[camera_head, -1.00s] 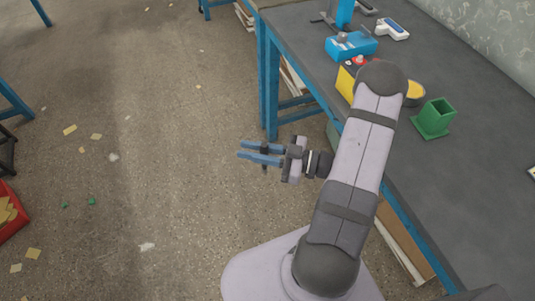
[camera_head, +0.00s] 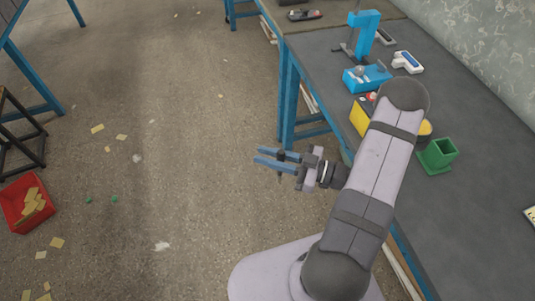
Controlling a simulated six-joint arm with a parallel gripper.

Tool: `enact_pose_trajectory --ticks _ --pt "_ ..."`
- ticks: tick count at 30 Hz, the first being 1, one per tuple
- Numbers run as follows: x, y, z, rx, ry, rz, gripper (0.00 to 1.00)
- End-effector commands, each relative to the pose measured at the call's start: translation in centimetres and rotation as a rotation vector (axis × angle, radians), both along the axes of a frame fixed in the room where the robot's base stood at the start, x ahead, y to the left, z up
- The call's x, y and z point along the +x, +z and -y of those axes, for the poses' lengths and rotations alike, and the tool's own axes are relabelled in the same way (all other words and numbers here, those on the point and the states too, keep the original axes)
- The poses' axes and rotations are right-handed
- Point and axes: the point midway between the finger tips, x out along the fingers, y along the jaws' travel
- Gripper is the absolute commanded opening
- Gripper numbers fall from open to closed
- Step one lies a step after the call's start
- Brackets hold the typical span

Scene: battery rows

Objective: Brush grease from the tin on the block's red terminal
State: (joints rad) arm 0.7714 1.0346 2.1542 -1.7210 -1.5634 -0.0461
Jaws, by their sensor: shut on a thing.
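My gripper (camera_head: 267,160) has blue fingers and hangs over the floor left of the bench. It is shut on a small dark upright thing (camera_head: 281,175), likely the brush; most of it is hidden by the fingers. The yellow block (camera_head: 358,118) stands on the bench, partly behind my arm. The red terminal (camera_head: 371,96) shows at its top. A round yellow thing, likely the grease tin (camera_head: 425,128), peeks out right of my arm, mostly hidden. My gripper is well apart from both.
The dark bench (camera_head: 465,205) has a blue frame. On it are a green square holder (camera_head: 437,157), a blue block (camera_head: 364,80), a blue stand (camera_head: 364,30) and a white-and-blue tool (camera_head: 407,62). A red bin (camera_head: 15,212) stands on the floor at left.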

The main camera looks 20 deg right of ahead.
Motion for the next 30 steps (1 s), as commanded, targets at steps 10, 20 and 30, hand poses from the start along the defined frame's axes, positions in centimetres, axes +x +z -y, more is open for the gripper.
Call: enact_pose_trajectory --ticks 10,20,30 --pt "0.0 6.4 0.0 0.001 0.000 -0.001 0.00" --pt "0.0 12.6 0.0 -0.001 0.000 0.001 0.00" --pt "0.0 18.7 0.0 0.000 0.000 0.000 0.00"
